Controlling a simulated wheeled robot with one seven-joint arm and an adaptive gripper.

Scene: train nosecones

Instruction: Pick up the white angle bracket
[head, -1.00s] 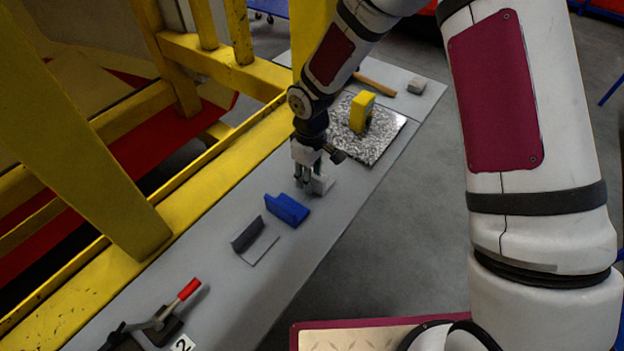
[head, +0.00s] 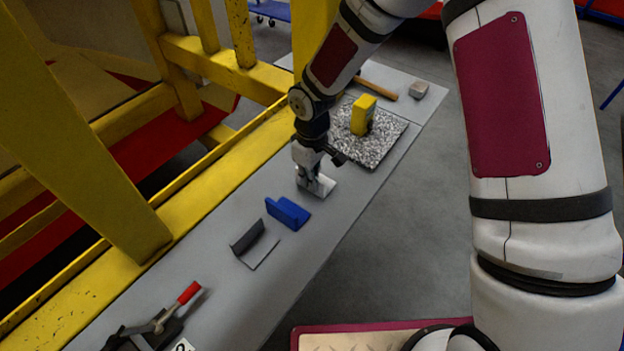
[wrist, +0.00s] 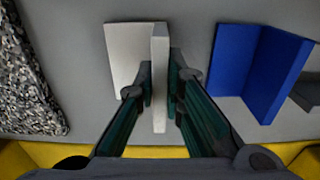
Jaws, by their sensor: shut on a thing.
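The white angle bracket (head: 322,186) stands on the grey bench top, partly hidden by my gripper in the head view. In the wrist view the white bracket (wrist: 160,60) shows its upright flange edge-on between the fingers, with its flat flange to the left. My gripper (head: 308,185) is down at the bench and shut on the upright flange. In the wrist view the fingertips (wrist: 160,85) press on both sides of that flange.
A blue angle bracket (head: 288,212) lies close by, with a dark grey one (head: 254,244) beyond it. A speckled plate (head: 386,146) bears a yellow block (head: 363,114). A red-handled clamp (head: 170,313) is at the near end. Yellow beams (head: 230,150) run along the bench's left side.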

